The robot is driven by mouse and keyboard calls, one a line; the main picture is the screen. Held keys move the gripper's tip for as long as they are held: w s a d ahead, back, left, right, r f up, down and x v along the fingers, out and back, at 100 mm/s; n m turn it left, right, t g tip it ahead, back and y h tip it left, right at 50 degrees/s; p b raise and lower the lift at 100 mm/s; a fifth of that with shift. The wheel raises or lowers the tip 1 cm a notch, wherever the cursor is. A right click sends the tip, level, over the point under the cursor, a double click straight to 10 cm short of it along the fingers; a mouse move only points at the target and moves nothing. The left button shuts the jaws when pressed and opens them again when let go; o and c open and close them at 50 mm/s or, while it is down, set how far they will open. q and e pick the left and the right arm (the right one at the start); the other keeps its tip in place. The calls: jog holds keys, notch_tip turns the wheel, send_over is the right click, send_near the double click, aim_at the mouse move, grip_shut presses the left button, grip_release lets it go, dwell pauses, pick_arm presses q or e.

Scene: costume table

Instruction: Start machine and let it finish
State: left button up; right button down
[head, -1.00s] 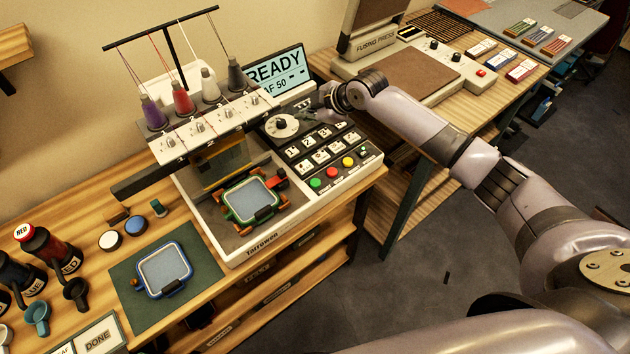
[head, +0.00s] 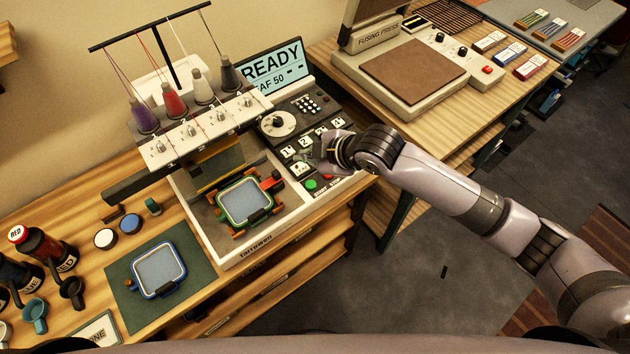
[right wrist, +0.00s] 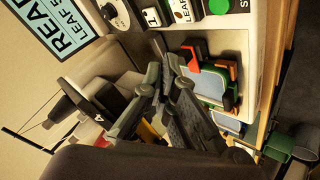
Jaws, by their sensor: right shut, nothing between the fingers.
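The white embroidery machine (head: 235,255) stands on the wooden bench, and its screen (head: 272,70) reads READY with "LEAF 50" below. A green hoop (head: 245,228) with pale blue fabric sits in the machine under the needle head. The green start button (head: 311,184) is on the front of the control panel; it also shows at the top of the right wrist view (right wrist: 218,6). My right gripper (head: 308,160) is shut and empty, over the lower keys just behind the green button; in the right wrist view its fingers (right wrist: 168,85) are together. It hides part of the button row. My left gripper is out of view.
A blue hoop (head: 160,268) lies on a green mat left of the machine. Mugs and thread bottles (head: 45,248) stand at the far left. A fusing press (head: 415,75) is on the table to the right. Thread spools (head: 202,88) stand on top of the machine.

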jog(key=b, duration=0.5)
send_over(309, 187)
notch_tip(309, 187, down, 5)
jog(key=shift+r, duration=0.2)
notch_tip(309, 187, down, 2)
jog(key=shift+f+b, duration=0.2)
jog(key=shift+b, duration=0.75)
pick_arm(q)
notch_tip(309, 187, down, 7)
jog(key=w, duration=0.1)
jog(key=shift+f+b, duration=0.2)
jog(key=shift+b, duration=0.1)
pick_arm(e)
jog(key=shift+f, duration=0.9)
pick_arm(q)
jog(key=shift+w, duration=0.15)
pick_arm(e)
jog(key=shift+f, duration=0.15)
jog(key=shift+f, duration=0.3)
